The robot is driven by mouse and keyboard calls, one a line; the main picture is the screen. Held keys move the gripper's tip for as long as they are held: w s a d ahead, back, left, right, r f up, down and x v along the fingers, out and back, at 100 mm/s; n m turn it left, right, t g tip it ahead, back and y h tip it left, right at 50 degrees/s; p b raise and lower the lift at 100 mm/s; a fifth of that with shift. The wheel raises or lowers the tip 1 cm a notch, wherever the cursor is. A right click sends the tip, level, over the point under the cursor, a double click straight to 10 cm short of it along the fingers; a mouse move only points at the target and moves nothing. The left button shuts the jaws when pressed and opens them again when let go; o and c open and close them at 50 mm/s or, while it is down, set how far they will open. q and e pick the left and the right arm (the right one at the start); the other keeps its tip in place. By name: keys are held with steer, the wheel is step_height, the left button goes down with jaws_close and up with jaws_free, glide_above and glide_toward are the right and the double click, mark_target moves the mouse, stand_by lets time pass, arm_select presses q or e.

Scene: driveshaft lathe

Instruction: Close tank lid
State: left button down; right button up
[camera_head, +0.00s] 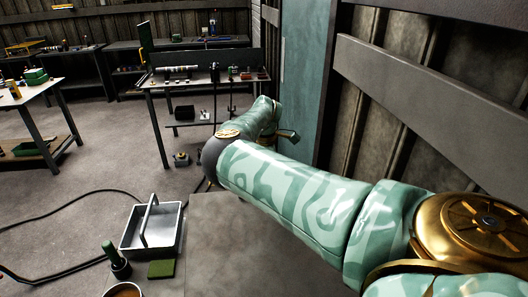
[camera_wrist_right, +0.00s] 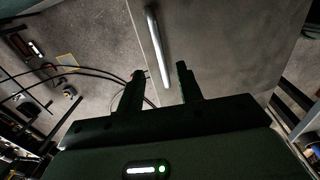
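My right arm crosses the head view from the lower right, and the end of it with the right gripper (camera_head: 287,135) is partly hidden and small there. A flat grey-brown panel, which may be the tank lid (camera_wrist_right: 210,45), lies beyond the fingers. A long bright bar like a handle (camera_wrist_right: 157,47) runs along it, just ahead of the gap, and contact is not visible. A similar grey-brown surface (camera_head: 235,235) shows below my arm in the head view. My left gripper is out of view.
A grey tote with a handle (camera_head: 165,234), a green-handled tool in a dark cup (camera_head: 116,262) and a green block (camera_head: 161,269) are at the lower left. Dark cables (camera_head: 60,210) cross the floor. A workbench (camera_head: 205,81) stands behind, and a ribbed wall is at right.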

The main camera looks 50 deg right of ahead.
steer(key=f, duration=0.3)
steer(key=f+b, duration=0.1)
steer(key=f, duration=0.3)
steer(key=shift+w+d, duration=0.2)
